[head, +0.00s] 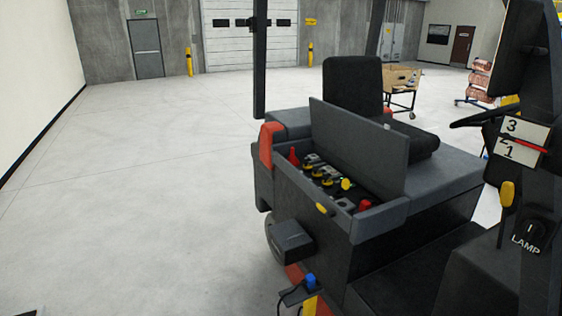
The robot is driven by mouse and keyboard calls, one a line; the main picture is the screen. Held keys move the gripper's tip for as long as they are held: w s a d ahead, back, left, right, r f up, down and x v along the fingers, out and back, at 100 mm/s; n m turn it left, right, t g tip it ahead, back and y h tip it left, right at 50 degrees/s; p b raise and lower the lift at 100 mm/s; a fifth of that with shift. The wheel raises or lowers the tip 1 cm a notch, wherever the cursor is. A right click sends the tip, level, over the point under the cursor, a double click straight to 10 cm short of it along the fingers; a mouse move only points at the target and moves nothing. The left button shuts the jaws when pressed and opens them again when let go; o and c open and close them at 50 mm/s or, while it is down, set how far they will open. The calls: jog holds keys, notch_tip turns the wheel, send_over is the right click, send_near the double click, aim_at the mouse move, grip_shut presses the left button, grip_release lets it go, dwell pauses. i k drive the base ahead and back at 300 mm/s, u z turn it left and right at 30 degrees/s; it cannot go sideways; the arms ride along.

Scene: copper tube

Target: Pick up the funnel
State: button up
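I cannot clearly make out a funnel. A small red cone-like piece (294,157) stands at the left end of an open compartment in a dark forklift-like vehicle, but it is too small to tell whether it is a funnel or a terminal cover. A second red piece (365,205) is at the compartment's right end. Yellow and black caps (327,176) lie between them. My gripper is not in view.
The compartment's lid (358,148) stands raised behind it, in front of the seat (353,88). A yellow post with a blue top (310,290) stands low in front. A cart (400,80) is farther back. The floor to the left is clear.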

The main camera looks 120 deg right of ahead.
aim_at(293, 159)
jog(key=z, duration=1.25)
jog(key=i, duration=0.1)
jog(key=z, duration=3.2)
jog(key=i, duration=0.3)
jog(key=u, duration=0.1)
